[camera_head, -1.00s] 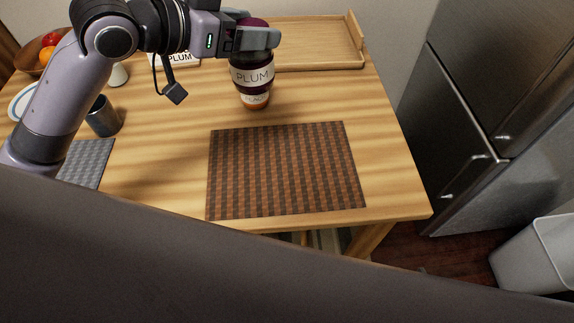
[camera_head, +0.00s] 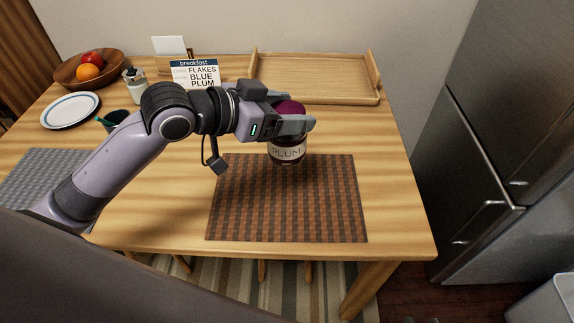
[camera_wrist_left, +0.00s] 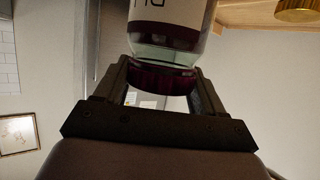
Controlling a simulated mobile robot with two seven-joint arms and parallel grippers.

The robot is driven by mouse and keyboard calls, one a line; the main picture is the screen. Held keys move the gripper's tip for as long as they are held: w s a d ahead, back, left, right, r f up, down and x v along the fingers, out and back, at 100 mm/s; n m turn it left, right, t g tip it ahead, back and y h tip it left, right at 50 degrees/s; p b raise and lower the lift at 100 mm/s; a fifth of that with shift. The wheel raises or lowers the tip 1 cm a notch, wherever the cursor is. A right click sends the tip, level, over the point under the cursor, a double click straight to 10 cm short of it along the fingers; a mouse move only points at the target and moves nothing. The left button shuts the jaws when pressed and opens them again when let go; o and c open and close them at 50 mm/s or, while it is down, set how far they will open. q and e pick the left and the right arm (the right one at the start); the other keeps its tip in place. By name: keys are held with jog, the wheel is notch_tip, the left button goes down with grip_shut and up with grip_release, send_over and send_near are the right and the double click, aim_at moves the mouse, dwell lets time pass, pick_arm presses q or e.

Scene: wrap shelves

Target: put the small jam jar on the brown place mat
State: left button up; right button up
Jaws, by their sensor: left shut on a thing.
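The brown place mat (camera_head: 285,210) with a woven check lies flat at the table's near right. My left gripper (camera_head: 298,124) is shut on the dark lid of a jam jar (camera_head: 287,151) labelled PLUM. The jar is upright, with its base in front of the mat's far edge in the head view; I cannot tell whether it touches the mat. In the left wrist view the jar (camera_wrist_left: 165,45) shows label and clear glass, its lid between the fingers (camera_wrist_left: 163,88).
A wooden tray (camera_head: 315,97) stands at the back right. A breakfast card (camera_head: 195,75), fruit bowl (camera_head: 62,76), plate (camera_head: 70,108) and dark cup (camera_head: 115,118) are at the left and back. A grey mat (camera_head: 40,172) lies at the left. The brown mat is bare.

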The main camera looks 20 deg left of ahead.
pick_arm(q)
notch_tip(320, 180, down, 7)
jog(key=shift+f+b, duration=0.1)
jog(key=shift+b, duration=0.3)
jog(key=shift+f+b, duration=0.35)
jog(key=shift+f, duration=2)
jog(key=shift+f, duration=0.2)
jog(key=o, duration=1.8)
jog(key=shift+c, duration=0.2)
